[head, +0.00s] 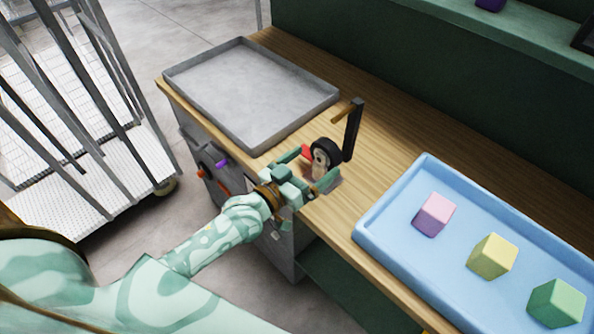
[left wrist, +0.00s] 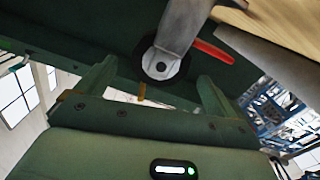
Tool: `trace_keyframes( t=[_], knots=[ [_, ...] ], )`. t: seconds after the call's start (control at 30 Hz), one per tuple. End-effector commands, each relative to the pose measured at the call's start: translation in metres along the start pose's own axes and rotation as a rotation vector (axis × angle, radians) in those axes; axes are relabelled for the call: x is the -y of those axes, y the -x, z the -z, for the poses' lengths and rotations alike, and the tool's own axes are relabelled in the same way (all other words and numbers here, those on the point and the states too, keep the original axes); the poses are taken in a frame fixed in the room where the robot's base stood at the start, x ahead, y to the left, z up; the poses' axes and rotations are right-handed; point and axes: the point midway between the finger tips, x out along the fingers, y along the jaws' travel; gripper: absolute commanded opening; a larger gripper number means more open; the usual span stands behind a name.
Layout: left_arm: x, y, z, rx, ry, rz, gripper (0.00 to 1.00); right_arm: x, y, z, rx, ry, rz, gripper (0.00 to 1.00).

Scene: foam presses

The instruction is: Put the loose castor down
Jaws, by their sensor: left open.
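The loose castor (head: 327,153) has a black wheel, a pale metal fork and a red lever. It is at the bench's front edge, wheel uppermost, and its base is partly hidden by my gripper. My left gripper (head: 306,172) is open, with its fingers on either side of the castor. In the left wrist view the castor's wheel and fork (left wrist: 180,35) show beyond the open fingers of my left gripper (left wrist: 157,82). I cannot tell whether a finger touches it. My right gripper is not in view.
A black upright with a wooden handle (head: 353,130) stands just behind the castor. An empty grey tray (head: 250,92) lies to the left on the wooden bench (head: 395,137). A blue tray (head: 394,205) with pink, yellow and green cubes lies to the right. A wire trolley (head: 95,165) stands at far left.

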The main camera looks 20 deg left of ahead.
Motion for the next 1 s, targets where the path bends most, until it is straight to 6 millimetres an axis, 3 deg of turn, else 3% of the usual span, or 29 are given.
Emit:
trace_keyframes(
  t=[0.1,0.3,1.0],
  knots=[
    [-0.001,0.026,0.001,0.003,0.0,-0.001,0.94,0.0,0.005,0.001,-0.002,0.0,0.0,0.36],
    [0.0,0.048,0.0,0.001,0.0,-0.001,0.94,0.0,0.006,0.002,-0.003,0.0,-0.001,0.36],
    [0.0,0.05,0.0,0.0,0.0,-0.001,0.94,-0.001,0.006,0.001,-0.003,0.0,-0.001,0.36]
  ],
)
